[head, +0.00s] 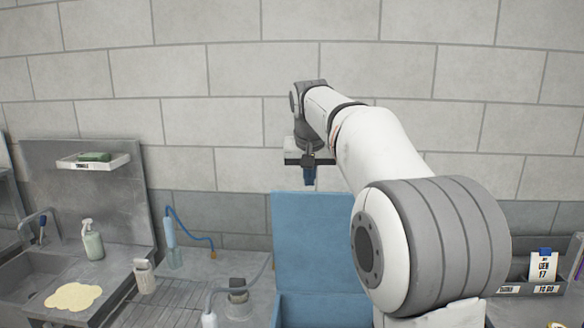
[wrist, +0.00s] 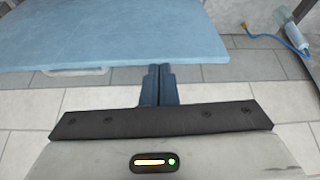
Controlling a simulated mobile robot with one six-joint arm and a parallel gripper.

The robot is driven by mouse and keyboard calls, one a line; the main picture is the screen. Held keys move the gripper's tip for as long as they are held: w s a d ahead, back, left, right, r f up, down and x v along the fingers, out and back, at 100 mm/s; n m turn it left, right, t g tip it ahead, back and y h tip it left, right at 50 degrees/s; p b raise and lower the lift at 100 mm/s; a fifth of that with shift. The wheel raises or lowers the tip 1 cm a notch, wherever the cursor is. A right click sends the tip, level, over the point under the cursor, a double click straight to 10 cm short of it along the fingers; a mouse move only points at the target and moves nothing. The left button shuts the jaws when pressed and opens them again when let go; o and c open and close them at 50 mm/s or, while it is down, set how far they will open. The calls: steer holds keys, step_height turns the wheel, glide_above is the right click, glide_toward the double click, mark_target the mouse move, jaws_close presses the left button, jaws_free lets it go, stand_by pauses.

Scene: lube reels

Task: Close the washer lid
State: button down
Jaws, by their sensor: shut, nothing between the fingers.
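The blue washer lid (head: 310,240) stands open and upright at the back of the blue washer (head: 322,312), of which only a part shows at the bottom edge. My gripper (head: 309,180) is above the lid's top edge, fingers pointing down, shut and empty. In the wrist view the lid (wrist: 100,32) fills the upper left as a broad blue panel. My shut fingertips (wrist: 158,68) are close to the lid's edge there; I cannot tell whether they touch it. My arm hides the right part of the washer.
On the left are a steel sink (head: 32,270), a soap bottle (head: 92,241), a yellow cloth (head: 73,297) and a wall shelf (head: 95,162). A grey bin with a labelled card (head: 542,265) is on the right. A tiled wall (head: 230,60) stands behind.

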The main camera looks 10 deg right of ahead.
steer(key=w+r+p, duration=0.1)
steer(key=w+r, duration=0.4)
steer(key=shift+m+t, duration=0.3)
steer(key=shift+m, duration=0.1)
steer(key=f, duration=0.3)
steer(key=w+f+p, duration=0.1)
steer(key=f, duration=0.2)
steer(key=f+p, duration=0.1)
steer(key=f, duration=0.1)
steer(key=shift+w+d+f, duration=0.2)
steer(key=shift+d+f, duration=0.15)
steer(key=shift+f, duration=0.05)
steer(key=shift+s+f, duration=0.2)
steer(key=shift+f, duration=0.05)
steer(key=shift+s+a, duration=0.1)
